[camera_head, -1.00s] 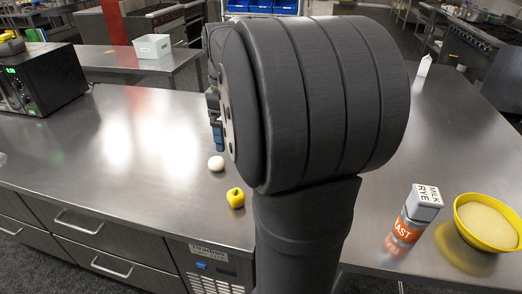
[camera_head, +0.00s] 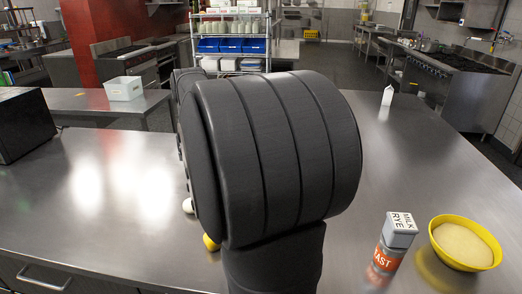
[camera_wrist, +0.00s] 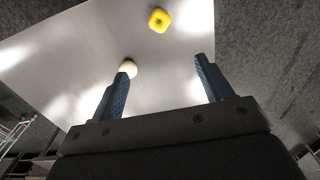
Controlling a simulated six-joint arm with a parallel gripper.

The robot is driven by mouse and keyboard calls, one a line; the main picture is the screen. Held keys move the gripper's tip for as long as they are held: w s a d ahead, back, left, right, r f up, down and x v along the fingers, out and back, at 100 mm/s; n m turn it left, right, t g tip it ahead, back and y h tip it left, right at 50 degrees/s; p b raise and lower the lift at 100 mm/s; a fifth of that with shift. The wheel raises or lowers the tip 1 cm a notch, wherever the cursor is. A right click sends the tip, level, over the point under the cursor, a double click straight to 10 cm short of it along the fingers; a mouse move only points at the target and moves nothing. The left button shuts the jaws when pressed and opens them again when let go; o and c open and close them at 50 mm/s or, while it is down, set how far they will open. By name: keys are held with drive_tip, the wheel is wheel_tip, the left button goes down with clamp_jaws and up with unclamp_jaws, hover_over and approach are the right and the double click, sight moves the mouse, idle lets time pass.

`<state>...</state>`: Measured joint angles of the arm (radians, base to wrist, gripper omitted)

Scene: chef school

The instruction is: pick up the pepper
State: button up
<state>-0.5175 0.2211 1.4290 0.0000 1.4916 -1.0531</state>
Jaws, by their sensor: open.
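The yellow pepper (camera_wrist: 159,20) lies on the steel counter (camera_wrist: 95,45), near its edge, in the upper middle of the wrist view. In the head view the pepper (camera_head: 210,243) is mostly hidden behind my arm. My gripper (camera_wrist: 163,68) shows in the wrist view with its two blue fingers wide apart and nothing between them. The pepper appears beyond the fingertips, apart from them. In the head view my gripper is hidden behind my arm.
A white round item (camera_wrist: 128,68) lies near the left fingertip in the wrist view; a gap cannot be judged. A milk-and-rye labelled container (camera_head: 392,245) and a yellow bowl (camera_head: 464,243) stand on the right. The left counter is largely clear.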

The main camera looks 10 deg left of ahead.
drive_tip(key=shift+h, duration=0.7)
drive_tip(key=f, duration=1.8)
drive_tip(key=shift+w+a+f, duration=0.1)
drive_tip(key=shift+a+f, duration=0.1)
drive_tip(key=shift+f, duration=0.2)
drive_tip(key=shift+d+f, duration=0.15)
drive_tip(key=shift+f, duration=1.45)
drive_tip(key=shift+d+f, duration=0.15)
drive_tip(key=shift+f, duration=1.4)
drive_tip(key=c, duration=1.1)
drive_tip(key=shift+r, duration=0.1)
